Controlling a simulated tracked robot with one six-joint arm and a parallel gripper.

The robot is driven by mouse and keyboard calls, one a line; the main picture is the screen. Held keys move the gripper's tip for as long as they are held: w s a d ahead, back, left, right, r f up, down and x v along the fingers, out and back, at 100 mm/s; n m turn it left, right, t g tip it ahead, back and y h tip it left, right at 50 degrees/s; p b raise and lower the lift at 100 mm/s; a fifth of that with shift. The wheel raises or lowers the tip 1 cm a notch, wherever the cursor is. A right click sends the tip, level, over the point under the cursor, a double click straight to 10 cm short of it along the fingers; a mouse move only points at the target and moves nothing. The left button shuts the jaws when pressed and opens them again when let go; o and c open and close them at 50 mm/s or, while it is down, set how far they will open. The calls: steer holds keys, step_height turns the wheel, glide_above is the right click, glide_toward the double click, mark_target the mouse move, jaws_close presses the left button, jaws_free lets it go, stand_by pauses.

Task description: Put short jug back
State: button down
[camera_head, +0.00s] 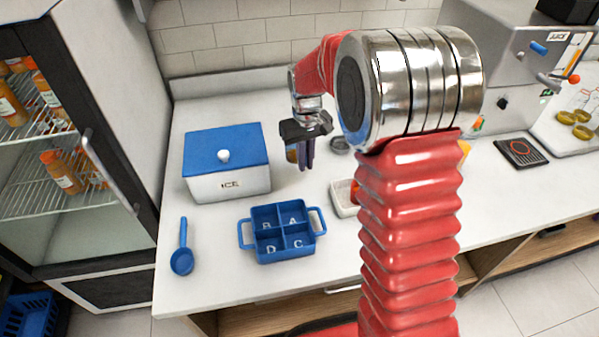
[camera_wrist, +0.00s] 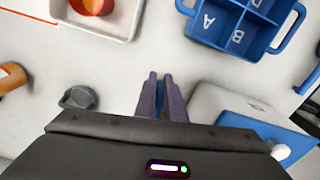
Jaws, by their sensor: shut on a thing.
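My gripper (camera_head: 306,166) hangs over the back of the counter, right of the ICE box, with its two purple fingers pointing down and close together. It is shut; the fingers also show in the wrist view (camera_wrist: 161,80), with a thin blue strip between them. A small amber-coloured thing (camera_head: 291,154) shows just left of the fingers in the head view. It looks like part of the short jug, mostly hidden by my gripper, and I cannot make out its outline. In the wrist view my gripper's body hides that spot.
The white ICE box (camera_head: 228,184) with blue lid stands left, the blue lettered tray (camera_head: 243,235) in front. A white tray (camera_wrist: 125,28) holds a round red-orange thing. A small grey item (camera_wrist: 78,98) lies nearby. Glass vessels with yellow bottoms (camera_head: 582,131) stand far right, beside the juicer (camera_head: 500,70).

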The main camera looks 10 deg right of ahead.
steer(key=w+d+r+n, duration=0.3)
steer(key=w+d+n, duration=0.3)
steer(key=n, duration=0.9)
steer(key=shift+w+n, duration=0.4)
steer(key=shift+w, duration=0.15)
steer(key=shift+f, duration=3.05)
steer(key=shift+f, duration=1.85)
steer(key=shift+f, duration=0.1)
